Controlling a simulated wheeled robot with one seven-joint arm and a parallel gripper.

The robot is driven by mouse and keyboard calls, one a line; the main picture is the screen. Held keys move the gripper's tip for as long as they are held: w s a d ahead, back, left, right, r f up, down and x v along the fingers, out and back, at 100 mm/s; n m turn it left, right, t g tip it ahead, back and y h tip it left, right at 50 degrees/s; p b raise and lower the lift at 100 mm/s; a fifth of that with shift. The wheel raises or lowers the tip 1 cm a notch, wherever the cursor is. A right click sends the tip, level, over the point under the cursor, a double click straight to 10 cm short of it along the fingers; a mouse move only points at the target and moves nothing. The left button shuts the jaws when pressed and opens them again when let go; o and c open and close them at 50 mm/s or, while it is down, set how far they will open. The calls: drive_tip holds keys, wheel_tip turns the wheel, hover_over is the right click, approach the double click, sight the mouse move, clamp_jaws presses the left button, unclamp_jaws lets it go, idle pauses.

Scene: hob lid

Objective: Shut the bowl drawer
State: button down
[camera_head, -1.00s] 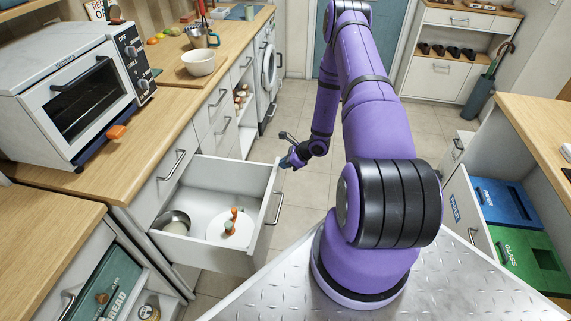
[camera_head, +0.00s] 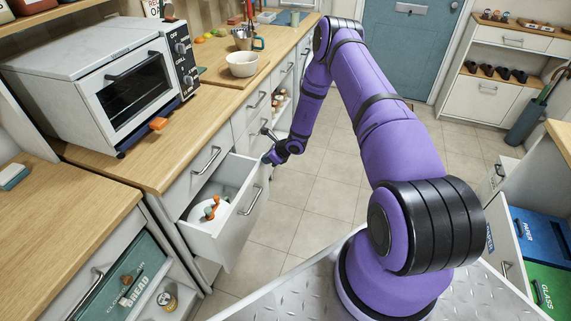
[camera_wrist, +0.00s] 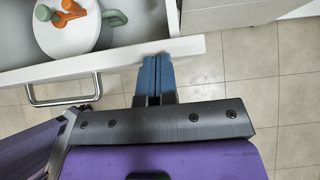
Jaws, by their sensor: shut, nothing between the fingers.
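The bowl drawer (camera_head: 226,235) stands partly open below the worktop, its front panel facing out with a metal bar handle (camera_head: 251,201). My gripper (camera_head: 269,158) is at the far end of the drawer front. In the wrist view, my blue fingers (camera_wrist: 156,76) are shut together and empty, with their tips at the outer face of the drawer front (camera_wrist: 120,57), to the right of the handle (camera_wrist: 62,92). They look in contact with it.
A toaster oven (camera_head: 118,83) and a white bowl (camera_head: 242,64) stand on the worktop above. A green bread bin (camera_head: 120,280) sits in the lower unit in front. Blue and green recycling bins (camera_head: 543,240) are on the right. The floor (camera_head: 310,200) beside the drawer is clear.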

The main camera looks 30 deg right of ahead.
drive_tip(key=w+a, duration=0.7)
drive_tip(key=w, duration=0.2)
